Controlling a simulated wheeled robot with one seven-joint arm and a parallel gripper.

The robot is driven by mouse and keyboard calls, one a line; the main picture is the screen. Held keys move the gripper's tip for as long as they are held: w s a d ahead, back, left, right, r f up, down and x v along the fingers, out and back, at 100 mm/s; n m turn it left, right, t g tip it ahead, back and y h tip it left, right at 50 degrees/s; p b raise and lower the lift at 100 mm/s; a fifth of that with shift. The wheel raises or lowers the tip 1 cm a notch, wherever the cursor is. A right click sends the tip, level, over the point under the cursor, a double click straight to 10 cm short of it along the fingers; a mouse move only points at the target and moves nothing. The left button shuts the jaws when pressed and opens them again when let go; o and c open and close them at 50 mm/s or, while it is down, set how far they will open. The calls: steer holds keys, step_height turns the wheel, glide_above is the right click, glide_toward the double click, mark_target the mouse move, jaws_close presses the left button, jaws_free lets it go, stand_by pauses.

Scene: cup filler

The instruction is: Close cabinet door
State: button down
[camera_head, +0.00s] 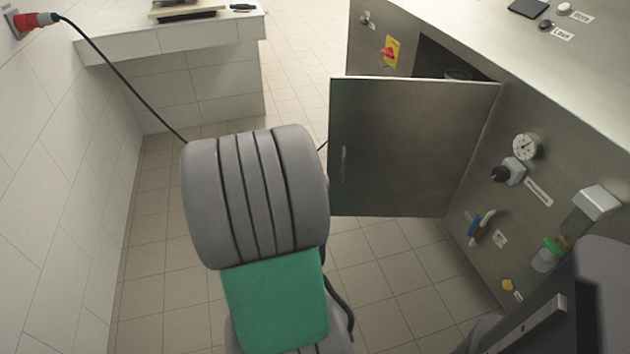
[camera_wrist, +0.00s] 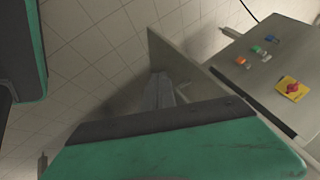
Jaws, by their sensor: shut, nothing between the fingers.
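The cabinet door (camera_head: 410,145) is a flat grey metal panel with a slim vertical handle (camera_head: 343,165). It stands wide open, swung out from the cabinet front (camera_head: 475,240), with its hinge side at the right. A dark opening (camera_head: 440,62) shows behind it. In the wrist view what appears to be the door (camera_wrist: 185,65) is a slanted panel just beyond my gripper (camera_wrist: 160,92). My gripper is shut and empty, close to the panel; I cannot tell whether they touch. In the head view my arm hides the gripper.
A red-and-yellow switch (camera_head: 389,51) sits on the cabinet front beyond the opening. A gauge (camera_head: 526,146) and valves stick out nearer. A white tiled wall stands at left, with a cable from a red plug (camera_head: 32,20). The tiled floor (camera_head: 390,270) below the door is clear.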

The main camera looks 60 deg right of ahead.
mark_target(333, 187)
steer(key=shift+w+d+f+b, duration=0.2)
steer(key=shift+d+f, duration=0.55)
steer(key=shift+d, duration=0.35)
steer(key=shift+w+d+f+b, duration=0.1)
steer(key=shift+w+d+f, duration=0.1)
steer(key=shift+d+f, duration=0.75)
steer(key=shift+w+d+f+b, duration=0.15)
steer(key=shift+d+f, duration=0.35)
steer(key=shift+d, duration=0.8)
